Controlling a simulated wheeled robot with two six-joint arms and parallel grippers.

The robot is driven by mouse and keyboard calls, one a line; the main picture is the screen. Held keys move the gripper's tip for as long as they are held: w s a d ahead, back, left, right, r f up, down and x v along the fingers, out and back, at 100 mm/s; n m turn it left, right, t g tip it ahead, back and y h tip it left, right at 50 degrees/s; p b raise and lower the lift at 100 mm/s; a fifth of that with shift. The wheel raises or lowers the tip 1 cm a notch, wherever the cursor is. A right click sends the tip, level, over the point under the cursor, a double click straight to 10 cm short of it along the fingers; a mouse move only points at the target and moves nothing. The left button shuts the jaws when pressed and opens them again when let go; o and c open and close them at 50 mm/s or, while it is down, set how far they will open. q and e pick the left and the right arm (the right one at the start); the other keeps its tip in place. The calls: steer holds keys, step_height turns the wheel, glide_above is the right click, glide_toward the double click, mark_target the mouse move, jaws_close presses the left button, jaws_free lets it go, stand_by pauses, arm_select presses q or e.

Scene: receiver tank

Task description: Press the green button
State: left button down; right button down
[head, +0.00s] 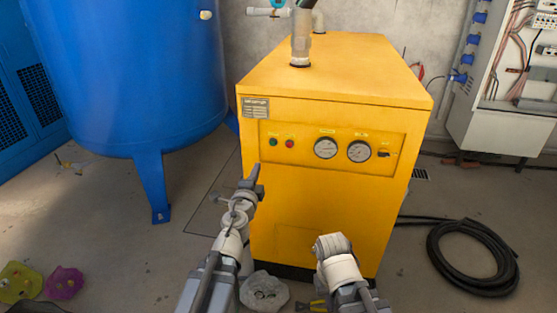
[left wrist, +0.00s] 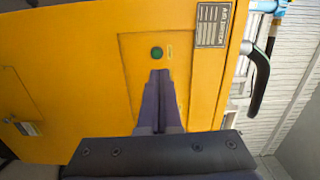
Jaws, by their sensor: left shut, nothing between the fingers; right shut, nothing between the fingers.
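The green button (head: 273,142) is small and round, at the left of the yellow machine's (head: 300,215) front panel. A red button (head: 290,143) sits to its right. In the left wrist view the green button (left wrist: 157,53) shows just beyond the tips of my left gripper (left wrist: 160,74), with a small gap in the picture; I cannot tell whether they touch. In the head view my left gripper (head: 256,172) is shut, below and left of the green button. My right gripper (head: 331,243) is shut and empty, low in front of the machine; its fingertips are hard to make out.
Two round gauges (head: 342,149) and a black switch (head: 384,153) are on the same panel. A blue tank (head: 130,70) stands at the left. A black hose coil (head: 470,256) lies on the floor at the right. An open electrical cabinet (head: 510,80) hangs behind it.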

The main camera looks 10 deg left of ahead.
arm_select(q)
steer(key=shift+w+d+f+m+h, duration=0.15)
steer(key=shift+d+f+m+h, duration=0.3)
steer(key=shift+m+h, duration=0.25)
arm_select(e)
steer(key=shift+f, duration=0.4)
